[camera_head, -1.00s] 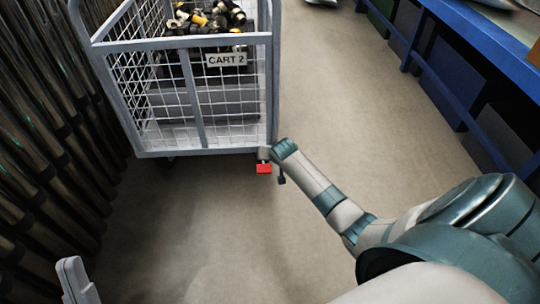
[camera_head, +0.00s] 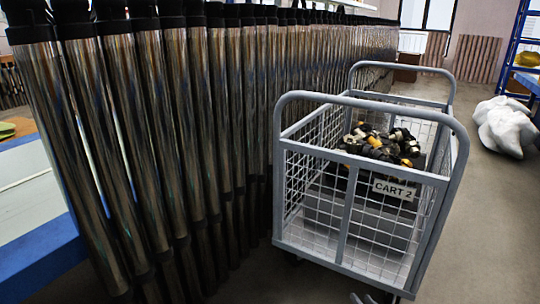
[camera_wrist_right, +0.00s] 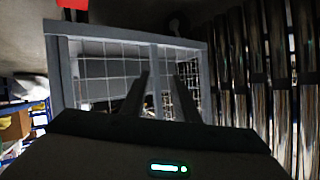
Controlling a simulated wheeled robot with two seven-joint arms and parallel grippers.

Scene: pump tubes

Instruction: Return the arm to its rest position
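My right gripper (camera_wrist_right: 160,98) shows in the right wrist view with its two dark fingers apart and nothing between them. It faces the wire mesh of the cart (camera_wrist_right: 110,43), with no clear contact. In the head view only a small grey tip (camera_head: 357,298) shows at the bottom edge, below the cart; I cannot tell which part of me it is. My left gripper is not in view. The cart (camera_head: 345,235), labelled CART 2, stands right of centre in the head view. A red part (camera_wrist_right: 72,4) shows at the top left of the wrist view.
A long row of shiny tubes (camera_head: 160,120) stands upright along the cart's left side. Black and yellow parts (camera_head: 385,143) lie in the cart. A white sack (camera_head: 506,127) lies on the floor (camera_head: 495,240), which is clear to the cart's right. A blue-edged table (camera_head: 45,250) is at left.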

